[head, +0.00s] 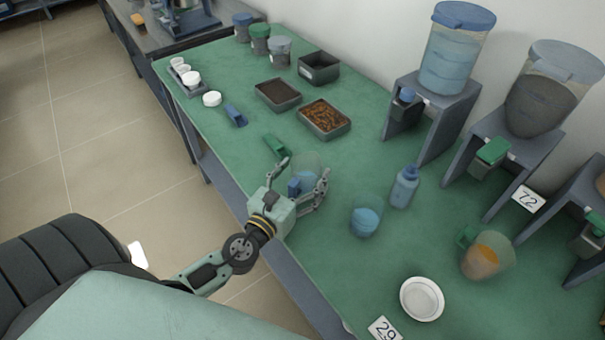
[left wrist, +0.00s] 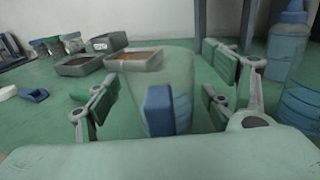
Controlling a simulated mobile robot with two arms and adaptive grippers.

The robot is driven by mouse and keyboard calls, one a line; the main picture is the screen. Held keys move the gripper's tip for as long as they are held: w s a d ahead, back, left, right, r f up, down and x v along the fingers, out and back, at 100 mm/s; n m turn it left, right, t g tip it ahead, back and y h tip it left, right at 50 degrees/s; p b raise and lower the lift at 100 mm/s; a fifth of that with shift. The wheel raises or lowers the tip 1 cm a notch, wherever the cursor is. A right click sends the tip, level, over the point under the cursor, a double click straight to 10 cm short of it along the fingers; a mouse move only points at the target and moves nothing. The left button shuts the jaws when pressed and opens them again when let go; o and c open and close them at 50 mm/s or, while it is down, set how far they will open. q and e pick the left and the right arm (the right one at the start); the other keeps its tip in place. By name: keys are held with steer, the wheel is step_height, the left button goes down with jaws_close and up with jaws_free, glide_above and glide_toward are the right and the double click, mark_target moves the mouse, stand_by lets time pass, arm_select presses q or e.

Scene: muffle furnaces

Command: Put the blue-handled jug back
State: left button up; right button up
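The blue-handled jug (head: 307,172) is clear, with a blue handle facing my left gripper (head: 305,180). It appears to stand upright on the green table (head: 345,270). My left gripper reaches in from the table's near edge, with its fingers spread on either side of the jug. In the left wrist view the blue handle (left wrist: 159,110) is between the open fingers (left wrist: 160,105), and gaps show on both sides. The jug's base is partly hidden by the gripper. My right gripper is not in view.
A clear cup with blue contents (head: 366,217) and a blue bottle (head: 405,188) stand right of the gripper. A green-handled jug (head: 486,256) and white bowl (head: 422,299) are farther right. A green scoop (head: 275,145) lies just behind. Dispensers on stands (head: 457,60) line the wall.

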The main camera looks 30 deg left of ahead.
arm_select(q)
steer(key=shift+r, duration=0.15)
steer(key=s+b, duration=0.4)
steer(key=s, duration=0.6)
steer(key=shift+s, duration=0.4)
steer(key=shift+s+r+b, duration=0.1)
steer(key=shift+s+b, duration=0.2)
steer(key=shift+s, duration=0.3)
